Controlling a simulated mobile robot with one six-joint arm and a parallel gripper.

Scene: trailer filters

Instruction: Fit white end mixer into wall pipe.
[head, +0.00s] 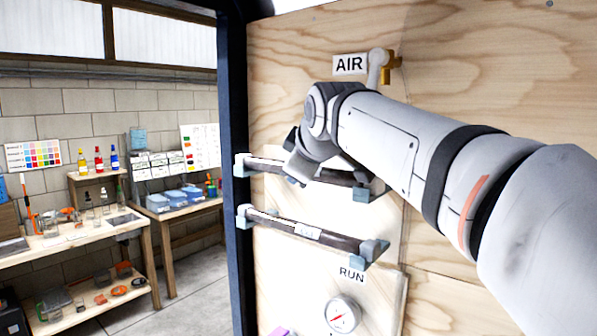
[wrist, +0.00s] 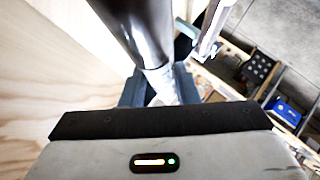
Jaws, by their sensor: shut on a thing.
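Two dark tube-shaped mixers lie across grey-teal brackets on the plywood wall in the head view, an upper one (head: 268,164) and a lower one (head: 282,224). My gripper (head: 300,168) is at the upper mixer, its jaws mostly hidden by my wrist. In the wrist view my gripper (wrist: 158,92) is shut on a glossy dark mixer (wrist: 135,28), with a pale part between the jaws. I cannot tell whether that is its end or a label. A white wall pipe (head: 377,62) with a brass fitting sticks out beside the AIR sign, above my arm.
A RUN sign (head: 351,274) and a round gauge (head: 342,314) are below the brackets. A dark post (head: 232,120) edges the wall at left. Beyond it stand workbenches (head: 120,222) with bottles and blue boxes. My arm crosses the wall's right side.

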